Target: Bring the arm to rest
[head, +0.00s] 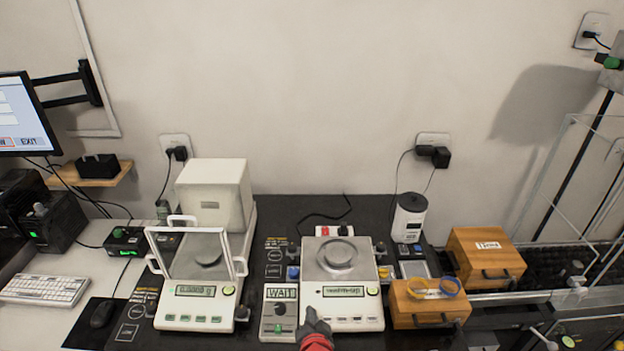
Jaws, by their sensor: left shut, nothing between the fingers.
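My left gripper (314,326) is dark with a red part behind it and comes in at the bottom middle. It is shut and empty, at the front left corner of the right balance (356,310). I cannot tell whether it touches the balance. My right gripper is not in the head view.
A second balance with a glass shield (190,308) stands to the left. A panel reading WAIT (280,294) stands between the balances. Wooden boxes (485,258) and yellow and blue rings (433,287) are at right. A keyboard (44,290) and mouse (103,313) lie at left.

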